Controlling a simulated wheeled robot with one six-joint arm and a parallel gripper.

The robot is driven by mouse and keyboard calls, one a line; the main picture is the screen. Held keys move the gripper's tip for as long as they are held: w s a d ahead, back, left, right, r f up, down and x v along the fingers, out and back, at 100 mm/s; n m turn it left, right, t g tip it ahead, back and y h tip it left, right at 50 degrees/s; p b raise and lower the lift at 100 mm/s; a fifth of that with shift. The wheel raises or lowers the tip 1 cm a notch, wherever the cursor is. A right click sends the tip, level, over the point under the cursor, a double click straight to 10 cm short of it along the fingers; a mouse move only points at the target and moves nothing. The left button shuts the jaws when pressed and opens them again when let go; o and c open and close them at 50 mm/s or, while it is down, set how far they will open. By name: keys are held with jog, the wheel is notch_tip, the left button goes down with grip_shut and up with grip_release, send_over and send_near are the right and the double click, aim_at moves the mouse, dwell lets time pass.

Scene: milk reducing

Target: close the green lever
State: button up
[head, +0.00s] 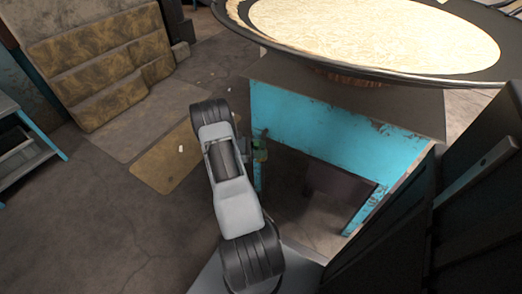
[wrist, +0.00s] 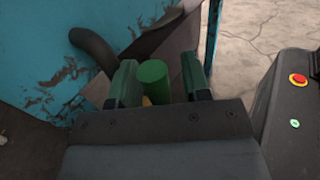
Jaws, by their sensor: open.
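The green lever shows in the wrist view as a short green cylinder (wrist: 153,80), its rounded end up. My gripper (wrist: 158,68) is open, with one dark green finger on each side of the lever. A gap shows between the lever and the right finger; the left finger is very near it, and I cannot tell whether they touch.
A turquoise stand (head: 310,128) with worn paint carries a wide dark pan (head: 258,37) of pale contents above. In the wrist view a dark curved pipe (wrist: 92,47) comes out of the turquoise panel left of my fingers. Open floor (head: 110,215) lies to the left.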

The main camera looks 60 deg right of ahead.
jog(key=shift+s, duration=0.1)
grip_shut()
dwell(0.4)
